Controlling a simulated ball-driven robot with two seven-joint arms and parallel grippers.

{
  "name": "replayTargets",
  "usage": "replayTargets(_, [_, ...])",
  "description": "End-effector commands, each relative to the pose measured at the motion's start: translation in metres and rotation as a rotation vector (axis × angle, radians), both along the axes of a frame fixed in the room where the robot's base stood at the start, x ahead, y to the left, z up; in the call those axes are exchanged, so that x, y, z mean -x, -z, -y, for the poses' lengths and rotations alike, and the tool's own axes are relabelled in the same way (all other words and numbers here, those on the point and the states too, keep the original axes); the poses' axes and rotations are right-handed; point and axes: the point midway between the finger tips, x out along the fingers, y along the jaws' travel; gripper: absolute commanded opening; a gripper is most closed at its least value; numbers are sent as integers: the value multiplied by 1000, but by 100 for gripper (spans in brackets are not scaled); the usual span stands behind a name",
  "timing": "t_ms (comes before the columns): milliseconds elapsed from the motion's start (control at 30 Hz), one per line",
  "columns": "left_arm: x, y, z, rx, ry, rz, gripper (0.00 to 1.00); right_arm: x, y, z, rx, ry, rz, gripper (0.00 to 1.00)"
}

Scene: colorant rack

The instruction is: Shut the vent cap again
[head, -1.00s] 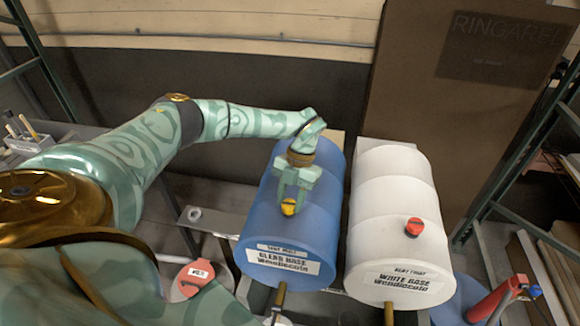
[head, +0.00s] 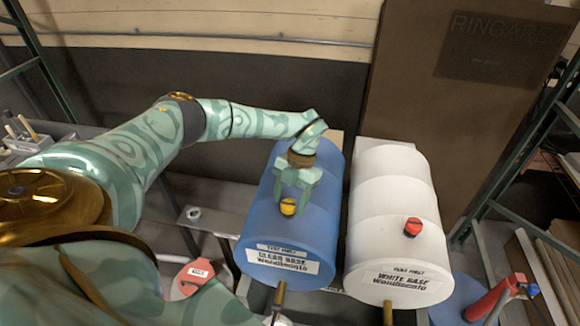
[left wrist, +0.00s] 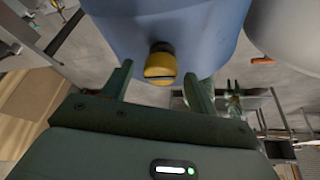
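The yellow vent cap (head: 288,206) is on top of the blue drum labelled CLEAR BASE (head: 261,225), near its front end. It sits close to the drum, but the head view is too small to tell how tightly. My left gripper (head: 291,199) is open above the drum, its fingers spread on either side of the cap. In the left wrist view the yellow cap (left wrist: 160,64) shows between the two fingers, with a gap on each side.
The white drum (head: 388,230) with a red cap (head: 413,227) lies close on the right. A brown panel (head: 450,110) stands behind the white drum.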

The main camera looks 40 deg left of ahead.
Motion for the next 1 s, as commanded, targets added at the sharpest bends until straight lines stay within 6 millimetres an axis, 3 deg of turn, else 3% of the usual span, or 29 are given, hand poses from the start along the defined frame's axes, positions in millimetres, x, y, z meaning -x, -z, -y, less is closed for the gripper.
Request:
replayTargets(167, [-2,-4,0,0,0,1,59,0,1,0,0,0,0,36])
replayTargets(267, [-8,-16,-1,1,1,4,59,0,4,0,0,0,0,36])
replayTargets(700, [-51,-120,-5,-1,-2,4,59,0,22,0,-1,0,-1,36])
replayTargets(833, [-59,-139,-5,0,0,2,59,0,23,0,-1,0,-1,36])
replayTargets(1000, [-62,-150,-6,0,0,0,59,0,24,0,-1,0,-1,36])
